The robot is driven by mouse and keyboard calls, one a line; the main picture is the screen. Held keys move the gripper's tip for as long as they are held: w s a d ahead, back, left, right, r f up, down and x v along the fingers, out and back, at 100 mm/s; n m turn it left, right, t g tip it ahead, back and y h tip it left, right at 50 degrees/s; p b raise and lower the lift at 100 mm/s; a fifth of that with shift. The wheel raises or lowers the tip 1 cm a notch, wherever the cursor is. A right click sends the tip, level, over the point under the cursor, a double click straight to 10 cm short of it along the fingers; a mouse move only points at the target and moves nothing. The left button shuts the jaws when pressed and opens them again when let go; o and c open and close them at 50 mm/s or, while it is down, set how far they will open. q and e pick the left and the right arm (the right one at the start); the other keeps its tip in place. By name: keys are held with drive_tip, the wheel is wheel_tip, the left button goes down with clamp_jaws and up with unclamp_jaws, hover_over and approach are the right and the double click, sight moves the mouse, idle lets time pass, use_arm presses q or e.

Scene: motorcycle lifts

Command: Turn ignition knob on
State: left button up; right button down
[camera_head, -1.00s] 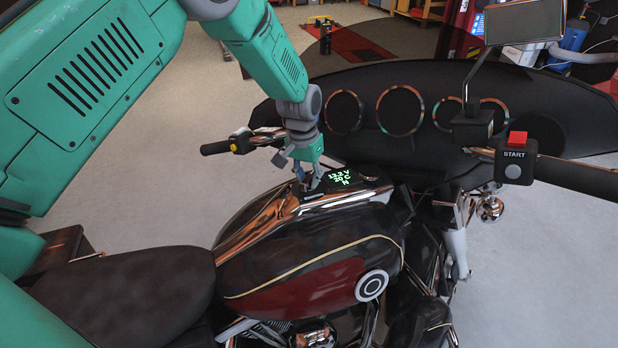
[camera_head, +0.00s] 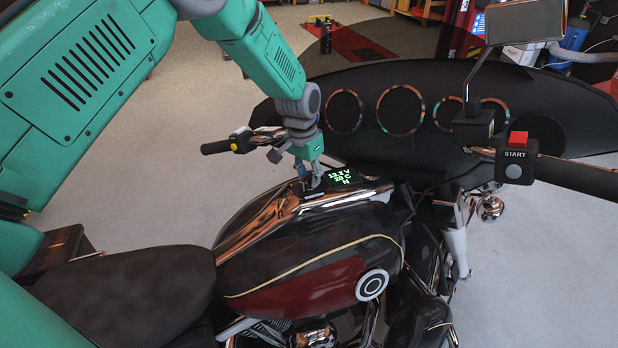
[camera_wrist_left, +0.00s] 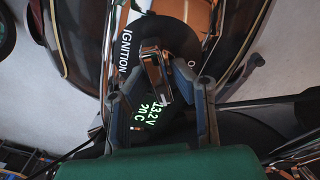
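The ignition knob (camera_wrist_left: 154,68) is a dark, shiny bar on a round black dial (camera_wrist_left: 165,35) on the motorcycle's tank console. The word IGNITION shows left of it in the left wrist view, and one letter of another label shows on the right; the rest is hidden. My left gripper (camera_wrist_left: 159,72) has its fingertips on either side of the knob and looks shut on it; the contact is small in the picture. In the head view my left gripper (camera_head: 312,182) points down at the console and hides the knob. My right gripper is not in view.
A lit display (camera_head: 346,177) with green text sits just beyond the knob. The handlebar with its left grip (camera_head: 216,147), the black fairing (camera_head: 370,100), a mirror (camera_head: 525,22) and a START switch box (camera_head: 515,160) stand around the console. The seat (camera_head: 125,295) is nearer.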

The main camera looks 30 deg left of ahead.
use_arm(q)
drive_tip(key=shift+o, duration=0.7)
drive_tip(key=shift+w, duration=0.15)
wheel_tip(320, 180, up, 12)
drive_tip(key=a, duration=0.1)
drive_tip(key=shift+a+f, duration=0.15)
